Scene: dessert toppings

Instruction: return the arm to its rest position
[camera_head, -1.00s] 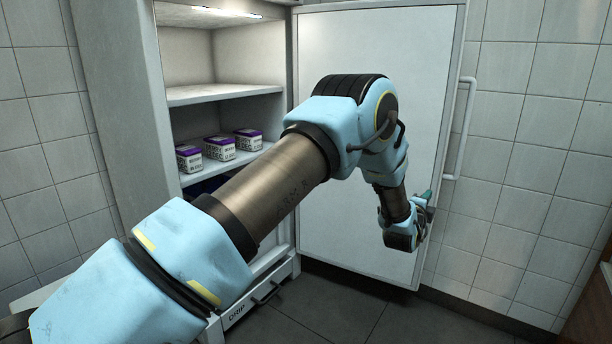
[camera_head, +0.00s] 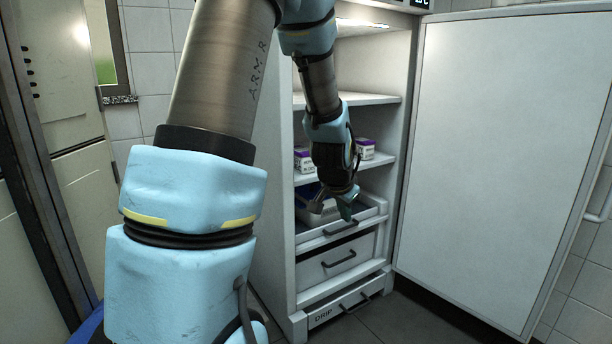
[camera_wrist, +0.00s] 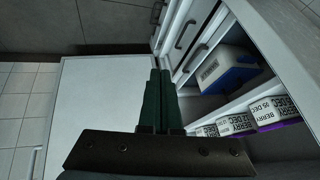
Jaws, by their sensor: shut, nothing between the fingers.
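My gripper (camera_head: 334,208) hangs pointing down in front of the open white cabinet (camera_head: 270,160), near its lower drawers. In the wrist view the two green fingers of my gripper (camera_wrist: 161,78) lie together, shut, with nothing between them. My blue and bronze arm fills the left and middle of the head view and rises past its top edge. It hides part of the cabinet's shelves and left wall.
The cabinet door (camera_head: 490,130) stands wide open at the right. Purple-topped boxes (camera_head: 365,149) sit on a shelf. A blue and white container (camera_wrist: 226,68) lies inside the cabinet. A drawer marked DRIP (camera_head: 348,303) is at the bottom. Floor shows at lower right.

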